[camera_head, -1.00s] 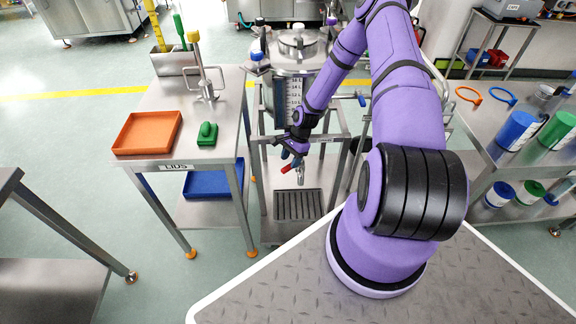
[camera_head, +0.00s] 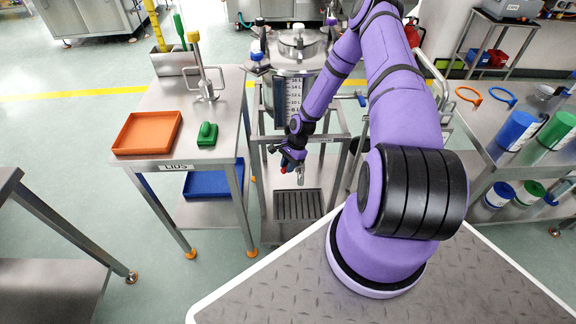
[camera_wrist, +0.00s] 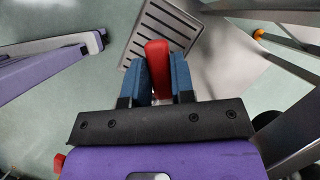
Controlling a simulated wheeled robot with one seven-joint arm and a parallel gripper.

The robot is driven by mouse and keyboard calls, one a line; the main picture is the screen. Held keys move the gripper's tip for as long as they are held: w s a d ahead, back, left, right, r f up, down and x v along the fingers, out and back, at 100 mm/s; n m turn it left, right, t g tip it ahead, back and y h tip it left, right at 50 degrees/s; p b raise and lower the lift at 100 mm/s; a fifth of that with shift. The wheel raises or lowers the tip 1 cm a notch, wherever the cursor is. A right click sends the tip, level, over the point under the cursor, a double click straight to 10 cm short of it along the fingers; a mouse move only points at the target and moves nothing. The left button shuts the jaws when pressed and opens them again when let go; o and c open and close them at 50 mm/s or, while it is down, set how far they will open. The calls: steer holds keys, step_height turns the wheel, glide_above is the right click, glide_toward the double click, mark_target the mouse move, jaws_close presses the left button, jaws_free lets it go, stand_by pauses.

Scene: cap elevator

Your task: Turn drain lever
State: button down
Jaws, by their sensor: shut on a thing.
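The drain lever has a red handle (camera_wrist: 158,62), which shows in the wrist view between the two blue fingers of my gripper (camera_wrist: 160,78). The fingers are shut on the red handle from both sides. In the head view my gripper (camera_head: 289,162) is at the lower front of the steel tank (camera_head: 312,88), beside the metal drain spout (camera_head: 300,177). Only a small bit of red shows there, and the rest of the lever is hidden by my gripper.
A slotted drain grate (camera_head: 298,205) lies below the spout. The tank stand's metal legs (camera_head: 345,165) flank my gripper.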

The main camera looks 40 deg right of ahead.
mark_target(301, 175)
steer(key=shift+s, duration=0.1)
steer(key=shift+s+d+n+g+h, duration=0.45)
steer(key=shift+s+n, duration=0.3)
steer(key=shift+n, duration=1)
steer(key=shift+s+d+n+g+h, duration=0.4)
steer(key=shift+s+n+g, duration=0.3)
steer(key=shift+n, duration=1)
steer(key=shift+s+d+n+g+h, duration=0.25)
steer(key=shift+s+d+n+g, duration=0.4)
steer(key=shift+n, duration=1.1)
steer(key=shift+s+a, duration=0.1)
steer(key=shift+s, duration=0.1)
steer(key=c, duration=1)
jaws_free()
steer(key=shift+o, duration=0.2)
steer(key=v, duration=0.7)
steer(key=shift+r, duration=0.3)
steer(key=shift+s, duration=0.1)
